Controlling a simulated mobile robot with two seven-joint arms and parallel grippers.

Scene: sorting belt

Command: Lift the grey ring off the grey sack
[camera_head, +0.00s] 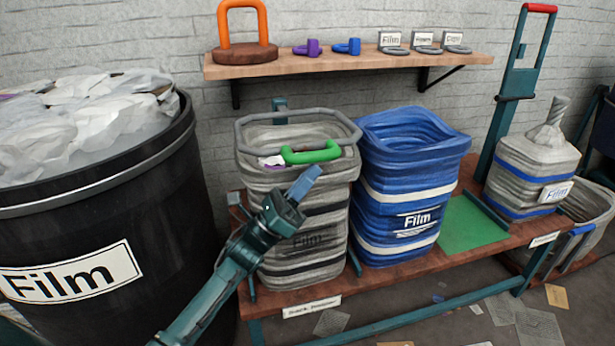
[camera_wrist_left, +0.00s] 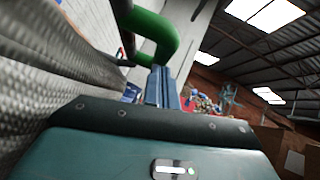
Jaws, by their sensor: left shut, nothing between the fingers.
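The grey sack (camera_head: 305,215) stands upright on the wooden bench, its mouth open with some pale and purple contents showing. The grey ring (camera_head: 240,137) sits around the sack's mouth. Its green handle (camera_head: 318,155) is on the near side and also shows in the left wrist view (camera_wrist_left: 165,35). My left gripper (camera_head: 308,180) is shut and empty, its blue fingers pointing up just in front of the sack, a little below the handle. Its fingers (camera_wrist_left: 160,88) also show close to the handle in the left wrist view; contact is unclear. My right gripper is out of view.
A blue sack (camera_head: 400,180) stands close to the right of the grey sack. A black bin (camera_head: 110,220) of film stands at the left. A wall shelf (camera_head: 340,65) hangs behind. A green patch (camera_head: 468,226) of bench is bare, before a tied grey sack (camera_head: 530,170).

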